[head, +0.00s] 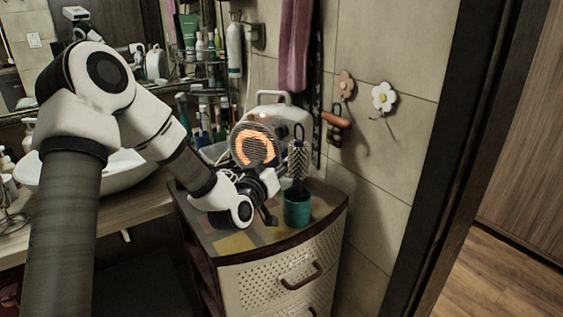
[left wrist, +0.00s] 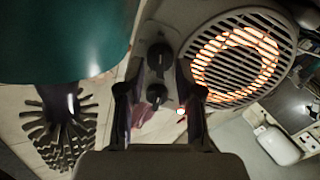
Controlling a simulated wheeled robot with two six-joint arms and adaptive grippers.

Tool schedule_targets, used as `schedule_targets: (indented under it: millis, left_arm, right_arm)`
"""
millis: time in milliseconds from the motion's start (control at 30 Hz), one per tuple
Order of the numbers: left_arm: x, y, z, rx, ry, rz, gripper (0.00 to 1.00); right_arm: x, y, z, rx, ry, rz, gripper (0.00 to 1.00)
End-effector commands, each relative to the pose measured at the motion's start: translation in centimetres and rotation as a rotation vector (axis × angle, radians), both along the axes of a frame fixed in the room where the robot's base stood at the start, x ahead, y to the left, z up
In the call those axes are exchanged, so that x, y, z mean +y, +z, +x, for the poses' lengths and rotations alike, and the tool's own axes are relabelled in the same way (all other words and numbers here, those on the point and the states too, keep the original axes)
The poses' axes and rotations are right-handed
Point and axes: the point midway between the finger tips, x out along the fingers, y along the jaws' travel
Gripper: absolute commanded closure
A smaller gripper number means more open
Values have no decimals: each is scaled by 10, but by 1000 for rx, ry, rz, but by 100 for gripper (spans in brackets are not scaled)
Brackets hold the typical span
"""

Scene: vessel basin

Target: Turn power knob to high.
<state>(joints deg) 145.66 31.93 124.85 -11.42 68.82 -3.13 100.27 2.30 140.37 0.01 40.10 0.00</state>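A fan heater (head: 262,122) with a glowing orange coil stands on the cabinet. Its round grille (left wrist: 235,60) fills the right of the left wrist view. Two dark knobs show on the heater's front in that view, an upper knob (left wrist: 160,57) and a lower knob (left wrist: 157,95). Which one is the power knob, and its setting, I cannot tell. My left gripper (head: 266,190) is in front of the heater, below the grille. In the left wrist view its fingers (left wrist: 158,88) are apart on either side of the knobs; contact cannot be told. My right gripper is not in view.
A teal cup (head: 297,211) holding a round hairbrush (head: 298,160) stands close right of my left gripper. The cabinet top (head: 232,243) is clear in front. A basin (head: 125,170) is at left. Shelves of bottles (head: 208,75) stand behind.

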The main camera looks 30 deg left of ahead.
Motion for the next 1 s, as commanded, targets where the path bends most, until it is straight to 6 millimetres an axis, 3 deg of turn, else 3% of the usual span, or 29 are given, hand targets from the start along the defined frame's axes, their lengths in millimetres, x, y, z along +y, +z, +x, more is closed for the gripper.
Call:
schedule_targets:
  millis: [200, 333, 1000]
  left_arm:
    - [-6, 1, -44, -2, -1, -6, 65]
    - [-8, 1, -61, -2, 1, -4, 65]
    - [-8, 1, -64, -2, 0, 0, 65]
  right_arm:
    - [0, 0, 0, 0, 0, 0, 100]
    - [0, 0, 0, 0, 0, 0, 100]
    - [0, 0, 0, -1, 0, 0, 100]
